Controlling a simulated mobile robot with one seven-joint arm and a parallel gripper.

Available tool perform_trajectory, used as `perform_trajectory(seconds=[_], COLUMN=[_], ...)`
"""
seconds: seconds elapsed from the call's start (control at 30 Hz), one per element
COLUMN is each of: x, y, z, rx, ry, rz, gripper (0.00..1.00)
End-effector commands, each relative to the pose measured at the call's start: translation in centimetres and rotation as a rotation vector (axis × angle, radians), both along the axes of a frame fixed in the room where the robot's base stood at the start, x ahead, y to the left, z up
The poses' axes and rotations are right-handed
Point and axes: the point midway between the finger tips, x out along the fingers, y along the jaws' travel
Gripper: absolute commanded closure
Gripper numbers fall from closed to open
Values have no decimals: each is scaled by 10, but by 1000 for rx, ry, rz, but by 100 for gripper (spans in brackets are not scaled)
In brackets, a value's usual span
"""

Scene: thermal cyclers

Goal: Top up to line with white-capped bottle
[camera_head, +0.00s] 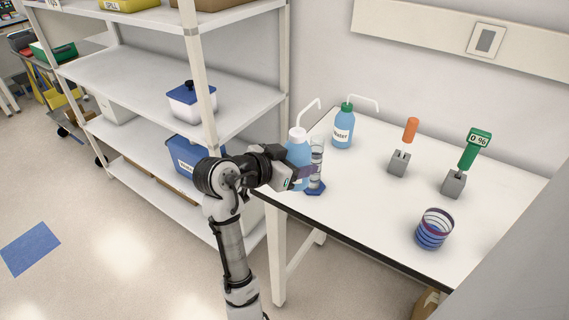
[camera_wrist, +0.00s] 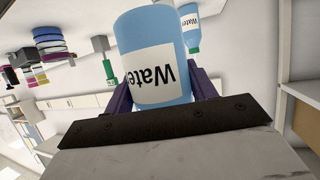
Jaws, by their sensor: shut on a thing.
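The white-capped wash bottle (camera_head: 298,152) is blue with a bent white spout and stands upright at the table's left end. My gripper (camera_head: 301,176) is shut around its body. In the wrist view the bottle (camera_wrist: 153,62) shows upside down between my purple fingers, its "Water" label facing the camera. A clear graduated cylinder (camera_head: 316,162) with a blue foot stands just right of the bottle, partly behind my gripper. Its contents and line are too small to read. I cannot tell whether the bottle touches the table.
A green-capped water bottle (camera_head: 343,128) stands behind the cylinder. An orange-handled tool (camera_head: 411,130) and a green pipette-like device reading 0.96 (camera_head: 475,146) stand in grey holders. A shelf rack (camera_head: 150,60) stands left.

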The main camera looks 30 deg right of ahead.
Motion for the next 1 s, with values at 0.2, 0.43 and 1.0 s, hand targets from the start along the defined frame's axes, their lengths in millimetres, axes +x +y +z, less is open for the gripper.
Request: perform_trajectory(seconds=[0.2,0.43,1.0], x=[-3,-2,-2], y=[0,0,0], z=[-6,-30,-47], rx=[0,-1,-1], ry=[1,1,1], rz=[-12,-10,-9], gripper=[53,53,53])
